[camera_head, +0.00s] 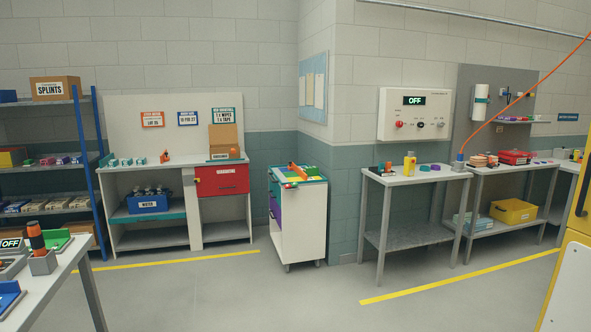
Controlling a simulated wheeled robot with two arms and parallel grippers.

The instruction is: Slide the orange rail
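A small orange bar-like piece (298,172) lies slanted across the top of a white wheeled cart (306,222) near the middle of the view. It is the thing that looks most like an orange rail, but it is too small to be sure. Another small orange piece (165,157) stands on the white cabinet's counter (140,166). Neither of my grippers is in view.
A grey table (419,176) with small items stands right of the cart. An orange hose (525,94) runs down to the table beside it. A blue shelf rack (90,150) stands left. A table corner (75,257) is near left. Grey floor (230,295) is clear between.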

